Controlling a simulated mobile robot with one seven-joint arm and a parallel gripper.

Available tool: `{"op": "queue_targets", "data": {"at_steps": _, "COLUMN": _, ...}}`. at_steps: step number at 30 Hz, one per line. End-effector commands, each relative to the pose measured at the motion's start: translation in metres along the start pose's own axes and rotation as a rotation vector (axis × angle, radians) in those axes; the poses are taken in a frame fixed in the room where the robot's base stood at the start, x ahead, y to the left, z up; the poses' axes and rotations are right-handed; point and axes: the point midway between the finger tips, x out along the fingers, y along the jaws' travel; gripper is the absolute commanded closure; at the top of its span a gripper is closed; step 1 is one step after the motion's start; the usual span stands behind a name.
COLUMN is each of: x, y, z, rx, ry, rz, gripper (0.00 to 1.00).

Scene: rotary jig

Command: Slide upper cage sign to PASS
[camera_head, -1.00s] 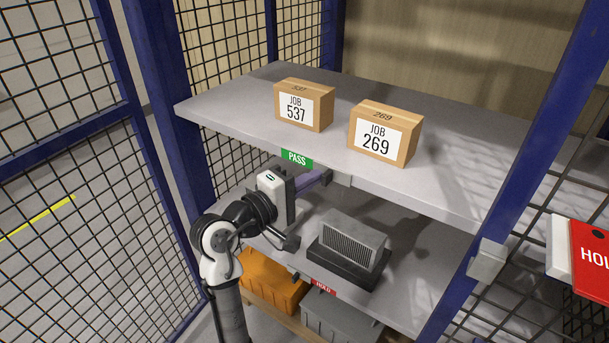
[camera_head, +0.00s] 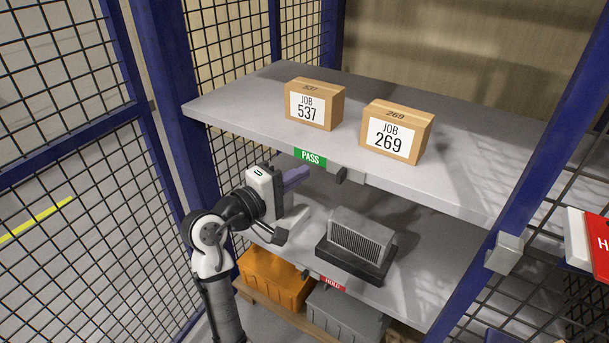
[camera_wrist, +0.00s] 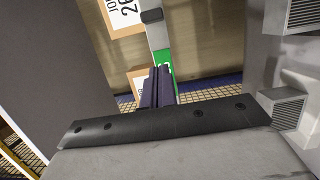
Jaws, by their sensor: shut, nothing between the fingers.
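The upper cage sign (camera_head: 310,157) is on the front edge of the upper shelf and shows a green PASS face. A small dark tab (camera_head: 340,173) sits just right of it, beside a light grey piece. In the wrist view the green face (camera_wrist: 164,62) is partly behind my fingers, and the dark tab (camera_wrist: 151,16) is above them. My gripper (camera_head: 305,172) is shut and empty, with purple fingers just below the PASS face. I cannot tell whether they touch it. In the wrist view my gripper (camera_wrist: 158,72) points towards the green face.
Boxes JOB 537 (camera_head: 313,106) and JOB 269 (camera_head: 391,133) stand on the upper shelf (camera_head: 235,102). The lower shelf carries a grey finned unit (camera_head: 357,238) and a red HOLD sign (camera_head: 333,284). Blue posts and mesh flank the shelves. A red board (camera_head: 597,243) is at right.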

Motion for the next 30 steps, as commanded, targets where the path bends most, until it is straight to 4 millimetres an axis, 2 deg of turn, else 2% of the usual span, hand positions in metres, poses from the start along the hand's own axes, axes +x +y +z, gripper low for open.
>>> {"op": "queue_targets", "data": {"at_steps": 1, "x": -0.014, "y": -0.005, "z": -0.001, "rx": 0.001, "ry": 0.005, "rz": 0.001, "gripper": 1.0}}
{"op": "queue_targets", "data": {"at_steps": 6, "x": -0.05, "y": -0.004, "z": -0.001, "rx": 0.001, "ry": 0.003, "rz": 0.0, "gripper": 1.0}}
{"op": "queue_targets", "data": {"at_steps": 12, "x": -0.074, "y": -0.002, "z": 0.0, "rx": -0.001, "ry": 0.001, "rz": -0.001, "gripper": 1.0}}
{"op": "queue_targets", "data": {"at_steps": 30, "x": -0.08, "y": -0.001, "z": -0.001, "rx": 0.002, "ry": 0.005, "rz": 0.001, "gripper": 1.0}}
